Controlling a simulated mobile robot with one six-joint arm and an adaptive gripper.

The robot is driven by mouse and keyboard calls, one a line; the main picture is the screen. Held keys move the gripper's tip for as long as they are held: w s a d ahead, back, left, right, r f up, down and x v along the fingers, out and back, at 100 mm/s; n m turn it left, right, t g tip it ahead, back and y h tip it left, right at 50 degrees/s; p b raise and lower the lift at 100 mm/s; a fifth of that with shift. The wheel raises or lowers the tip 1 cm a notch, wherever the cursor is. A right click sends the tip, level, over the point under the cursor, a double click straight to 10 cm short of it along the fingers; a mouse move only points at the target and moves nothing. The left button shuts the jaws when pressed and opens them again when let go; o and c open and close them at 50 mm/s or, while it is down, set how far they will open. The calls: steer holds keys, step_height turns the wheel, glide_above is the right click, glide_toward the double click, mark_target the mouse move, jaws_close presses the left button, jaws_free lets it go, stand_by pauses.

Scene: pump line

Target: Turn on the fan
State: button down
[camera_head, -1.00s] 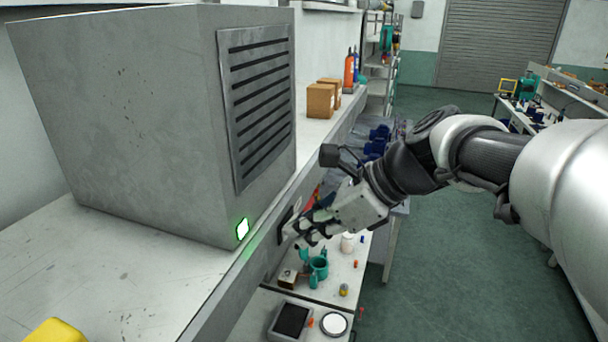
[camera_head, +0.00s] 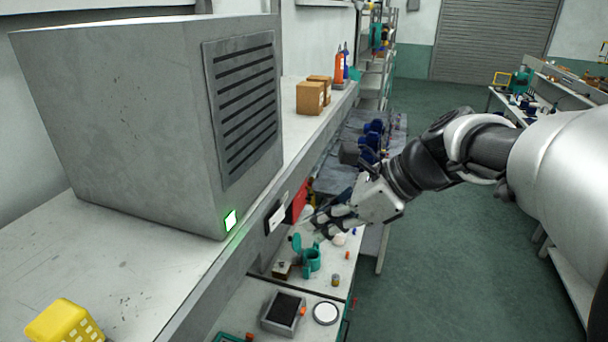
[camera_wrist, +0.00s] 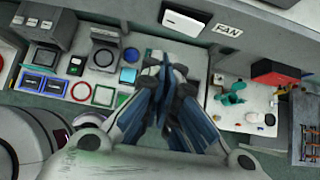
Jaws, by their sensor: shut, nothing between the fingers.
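A large grey box with a slatted vent (camera_head: 150,120) stands on the shelf in the head view. A small square lamp (camera_head: 230,220) at its lower corner glows green. On the shelf's front face is a white switch on a dark plate (camera_head: 276,218). Whether the switch is pressed cannot be told. My gripper (camera_head: 314,222) is shut and empty, to the right of the switch and apart from it. Its closed fingers (camera_wrist: 168,66) point toward the wall below the switch in the wrist view.
Below the shelf, a bench holds a teal pot (camera_head: 312,259), a dark-topped tray (camera_head: 284,311) and a white round dish (camera_head: 326,312). A red box (camera_wrist: 275,72) is right of the label. Cardboard boxes (camera_head: 310,98) stand on the shelf. The green floor at right is clear.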

steer(key=s+a+v, duration=0.1)
steer(key=v, duration=0.8)
steer(key=s+d+f+n+h+b, duration=0.1)
steer(key=s+f+n+h+b, duration=0.2)
steer(key=f, duration=1)
steer(key=s+d+f+n+t+h+b, duration=0.1)
steer(key=s+d+f+n+h+b, duration=0.1)
steer(key=s+f+n+b, duration=0.6)
steer(key=s+d+f+n+h+b, duration=0.1)
steer(key=s+f+n+h+b, duration=0.2)
steer(key=s+f+n+b, duration=0.3)
step_height(320, 180, down, 14)
steer(key=n+b, duration=0.4)
steer(key=b, duration=0.5)
steer(key=shift+d+n+t+h, duration=0.3)
steer(key=shift+d+n, duration=0.05)
steer(key=shift+n, duration=0.05)
steer(key=shift+s, duration=0.1)
